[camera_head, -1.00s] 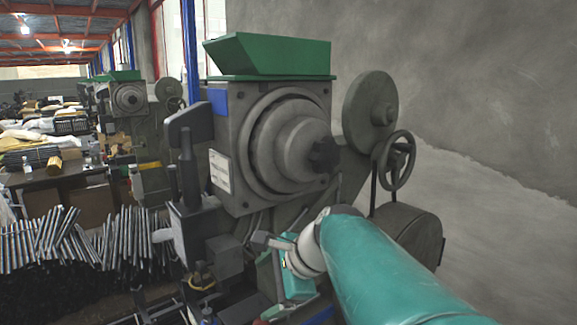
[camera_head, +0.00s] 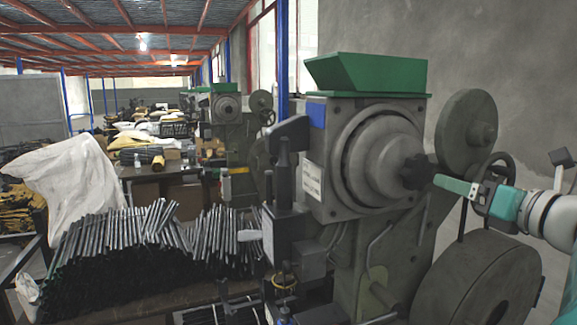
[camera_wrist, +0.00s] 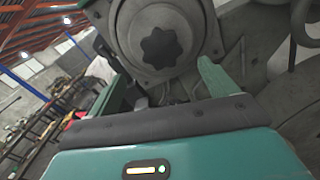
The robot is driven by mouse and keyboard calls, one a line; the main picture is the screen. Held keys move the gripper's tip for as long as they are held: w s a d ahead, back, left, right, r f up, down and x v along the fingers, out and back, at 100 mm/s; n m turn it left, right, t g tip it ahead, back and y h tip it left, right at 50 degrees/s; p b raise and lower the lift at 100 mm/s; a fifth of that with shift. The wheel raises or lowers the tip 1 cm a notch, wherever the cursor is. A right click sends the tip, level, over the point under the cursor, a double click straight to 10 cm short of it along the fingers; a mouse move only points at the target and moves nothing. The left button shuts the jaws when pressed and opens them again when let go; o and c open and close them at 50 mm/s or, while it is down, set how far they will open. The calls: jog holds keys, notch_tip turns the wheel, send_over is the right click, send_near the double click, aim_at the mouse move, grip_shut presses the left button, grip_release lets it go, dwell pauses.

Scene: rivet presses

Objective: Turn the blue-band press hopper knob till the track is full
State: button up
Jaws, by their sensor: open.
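The blue-band press (camera_head: 322,190) stands at the centre right in the head view, with a blue band (camera_head: 317,114) at its upper left corner and a green hopper (camera_head: 368,76) on top. Its dark lobed knob (camera_head: 418,172) sits at the middle of the round hub; in the wrist view the knob (camera_wrist: 161,52) is seen face-on, ahead of the fingers. My gripper (camera_head: 452,185) is to the right of the knob, its fingertip close to it in the head view. In the wrist view my gripper (camera_wrist: 160,80) is open, fingers apart and nothing between them. The track's fill cannot be made out.
A handwheel (camera_head: 495,180) and a large flywheel (camera_head: 478,285) are close to my gripper at the right. Bundles of metal rods (camera_head: 115,240) lie at the left. Another press (camera_head: 228,125) stands behind.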

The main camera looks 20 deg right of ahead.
aim_at(422, 172)
jog(key=w, duration=1.1)
jog(key=shift+w+a, duration=0.1)
jog(key=shift+w, duration=0.25)
jog(key=c, duration=1)
jog(key=shift+n, duration=0.4)
